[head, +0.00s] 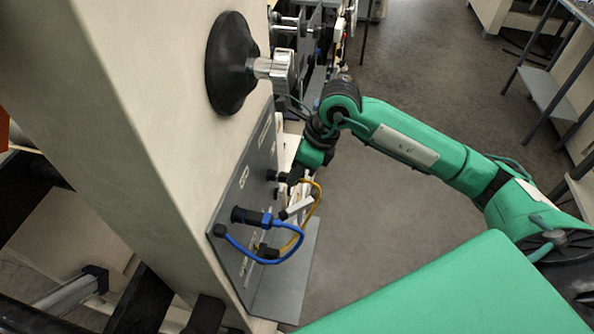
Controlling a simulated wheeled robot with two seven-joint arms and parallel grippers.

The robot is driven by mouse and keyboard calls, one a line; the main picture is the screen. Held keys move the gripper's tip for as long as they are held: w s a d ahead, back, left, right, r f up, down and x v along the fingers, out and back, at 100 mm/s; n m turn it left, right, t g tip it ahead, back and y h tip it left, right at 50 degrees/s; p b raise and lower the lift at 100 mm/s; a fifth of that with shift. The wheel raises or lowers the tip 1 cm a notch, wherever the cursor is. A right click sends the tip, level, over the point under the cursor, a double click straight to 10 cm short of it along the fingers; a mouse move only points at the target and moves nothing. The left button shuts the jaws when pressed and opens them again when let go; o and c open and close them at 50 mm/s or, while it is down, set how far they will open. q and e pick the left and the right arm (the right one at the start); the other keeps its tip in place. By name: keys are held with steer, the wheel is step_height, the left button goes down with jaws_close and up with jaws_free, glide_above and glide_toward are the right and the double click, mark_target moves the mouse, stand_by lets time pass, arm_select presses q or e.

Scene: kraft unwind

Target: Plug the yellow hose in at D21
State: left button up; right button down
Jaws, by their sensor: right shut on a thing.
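The yellow hose (317,200) arches out from the grey panel (262,165) on the side of the beige machine. Its upper end runs up to my right gripper (292,178). Its lower end goes to a dark fitting low on the panel, partly behind the blue hose. My right gripper is close to the panel face, shut on the upper end of the yellow hose; the fingers and plug are small and partly hidden. Dark ports show on the panel, but I cannot read which is D21. My left gripper is not in view.
A blue hose (300,240) loops in front of the panel's lower part, beside a black cylindrical fitting (246,216). A black round knob with a metal stem (275,69) juts from the machine above. Open floor (420,60) lies to the right.

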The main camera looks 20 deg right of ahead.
stand_by(0.3)
steer(key=c, duration=1.3)
jaws_free()
steer(key=shift+o, duration=0.2)
steer(key=shift+r, duration=0.1)
steer(key=b+v, duration=0.3)
steer(key=v, duration=1)
steer(key=shift+r+b, duration=0.25)
steer(key=shift+b, duration=0.05)
steer(key=shift+s+d, duration=0.1)
steer(key=shift+d, duration=0.1)
